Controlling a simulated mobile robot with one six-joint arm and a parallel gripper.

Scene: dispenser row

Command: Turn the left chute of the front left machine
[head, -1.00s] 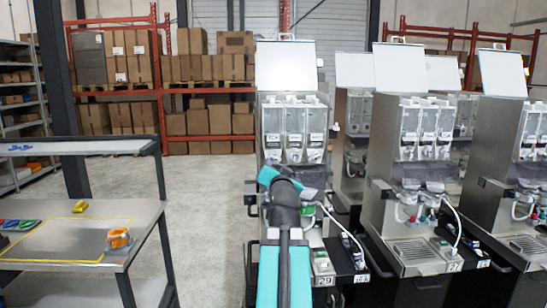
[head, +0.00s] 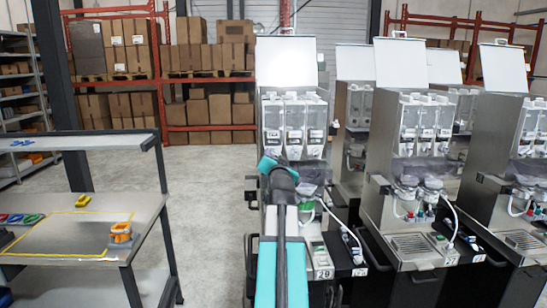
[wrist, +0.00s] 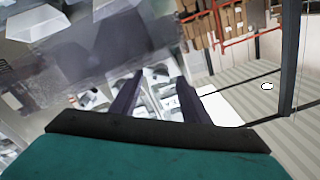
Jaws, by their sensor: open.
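The front left machine (head: 260,115) stands in the middle of the head view, with a raised white lid and three clear canisters (head: 294,120) side by side. White outlets sit at the canister bottoms. The left chute (head: 271,150) is small there, and its turn is hard to make out. My arm reaches up in front of the machine, and the teal end of my gripper (head: 270,164) is just below the left canister. In the wrist view my gripper (wrist: 155,80) has its two dark fingers apart, with blurred white and grey machine parts beyond them. I see no contact.
More machines (head: 408,145) stand close on the right. A table (head: 140,215) with a yellow outline, an orange item (head: 121,233) and coloured items is at the left. Shelves with boxes (head: 207,110) are at the back. The floor (head: 205,185) between table and machine is clear.

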